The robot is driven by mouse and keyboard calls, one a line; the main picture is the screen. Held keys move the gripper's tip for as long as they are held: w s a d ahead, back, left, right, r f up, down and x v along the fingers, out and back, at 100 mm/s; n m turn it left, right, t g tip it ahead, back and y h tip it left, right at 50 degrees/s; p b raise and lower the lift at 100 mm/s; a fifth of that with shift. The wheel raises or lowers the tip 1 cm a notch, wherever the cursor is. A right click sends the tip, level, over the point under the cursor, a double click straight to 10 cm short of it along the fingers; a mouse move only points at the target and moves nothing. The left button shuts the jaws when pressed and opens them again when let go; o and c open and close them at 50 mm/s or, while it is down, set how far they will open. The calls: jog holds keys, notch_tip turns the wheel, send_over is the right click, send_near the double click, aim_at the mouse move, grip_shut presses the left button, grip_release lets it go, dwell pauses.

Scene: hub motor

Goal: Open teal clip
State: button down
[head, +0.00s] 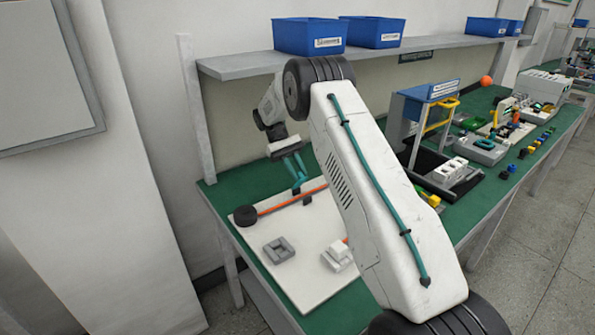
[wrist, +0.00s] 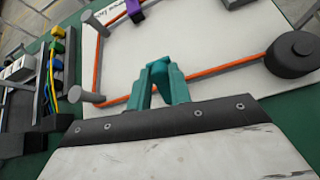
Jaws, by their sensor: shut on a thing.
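My gripper (head: 301,180) reaches down over the white board (head: 310,285) at the orange cable (head: 275,208). In the wrist view, its two teal fingers (wrist: 160,72) lean together at the tips, over the line of the orange cable (wrist: 225,65). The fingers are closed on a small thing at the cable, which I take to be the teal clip. The clip has the same colour as the fingers and is mostly hidden by them, so its lever position cannot be made out. A purple clip (wrist: 135,9) sits farther off on the board.
A black round spool (head: 245,215) stands at the board's left corner. A grey square block (head: 279,250) and a white block (head: 340,255) sit on the board. Grey posts (wrist: 85,95) guide the cable. Blue bins (head: 309,36) stand on the shelf above.

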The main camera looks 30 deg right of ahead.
jog(key=c, duration=1.3)
grip_release()
jog(key=shift+r, duration=0.2)
notch_tip(320, 180, up, 3)
jog(key=shift+s+r, duration=0.15)
jog(key=shift+r, duration=0.05)
jog(key=s+a, duration=0.1)
jog(key=s, duration=0.4)
jog(key=s+a, duration=0.1)
jog(key=s, duration=0.4)
jog(key=s+a+r, duration=0.1)
jog(key=s, duration=0.4)
jog(key=shift+s+a+r, duration=0.1)
jog(key=shift+s+a, duration=0.05)
jog(key=shift+a, duration=0.15)
jog(key=shift+d, duration=0.1)
